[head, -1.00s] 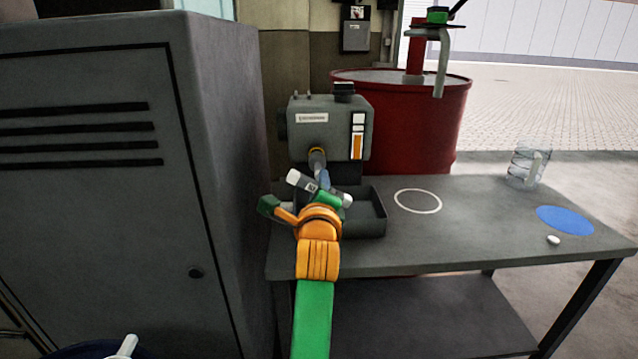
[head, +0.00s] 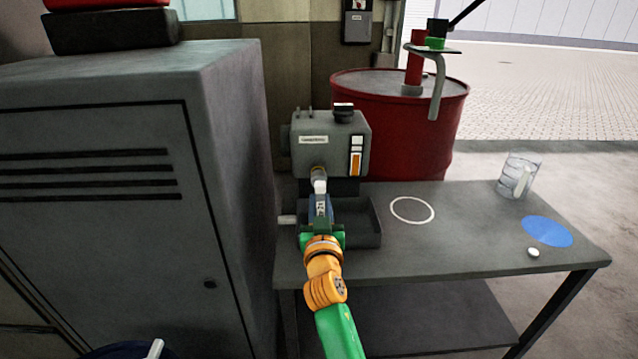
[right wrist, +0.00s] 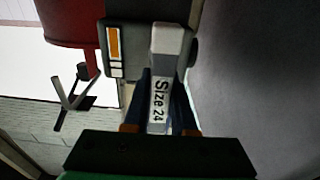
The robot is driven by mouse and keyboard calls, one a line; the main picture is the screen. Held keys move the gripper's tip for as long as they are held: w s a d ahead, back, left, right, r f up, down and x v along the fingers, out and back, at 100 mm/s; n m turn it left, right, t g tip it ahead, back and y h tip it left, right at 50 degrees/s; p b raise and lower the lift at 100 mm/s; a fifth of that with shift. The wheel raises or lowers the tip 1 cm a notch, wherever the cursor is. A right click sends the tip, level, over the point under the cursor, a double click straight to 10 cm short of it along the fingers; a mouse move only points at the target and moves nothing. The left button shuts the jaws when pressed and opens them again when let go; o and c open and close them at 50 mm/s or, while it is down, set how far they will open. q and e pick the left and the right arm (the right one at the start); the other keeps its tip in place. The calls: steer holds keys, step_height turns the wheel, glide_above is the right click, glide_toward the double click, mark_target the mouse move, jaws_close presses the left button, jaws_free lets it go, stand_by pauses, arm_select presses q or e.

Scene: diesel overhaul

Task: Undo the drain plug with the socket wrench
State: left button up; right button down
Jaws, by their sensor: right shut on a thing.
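My right gripper (head: 320,215) is shut on the socket wrench (head: 319,187), in front of the grey engine block (head: 335,147). My left gripper is not in view.
A dark open tray (head: 368,238) sits on the bench (head: 455,225) below the block. A white ring, a blue disc (head: 547,232), a small white piece (head: 533,252) and a clear jug (head: 518,176) are to the right. A grey cabinet (head: 225,150) stands close on the left; a red drum (head: 400,130) is behind.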

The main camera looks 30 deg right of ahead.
steer(key=n+p, duration=0.1)
steer(key=n, duration=0.2)
steer(key=r+n+p, duration=0.1)
steer(key=n, duration=0.3)
steer(key=shift+s+d+r+y+p, duration=0.1)
steer(key=shift+d+r+y+p, duration=0.05)
steer(key=shift+y+p, duration=0.2)
steer(key=shift+n, duration=1.1)
steer(key=shift+f+n, duration=0.3)
steer(key=shift+f, duration=0.15)
steer(key=c, duration=1.3)
jaws_free()
steer(key=shift+c, duration=0.2)
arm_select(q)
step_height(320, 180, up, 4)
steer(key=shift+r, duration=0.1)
arm_select(e)
jaws_close()
steer(key=shift+s, duration=0.1)
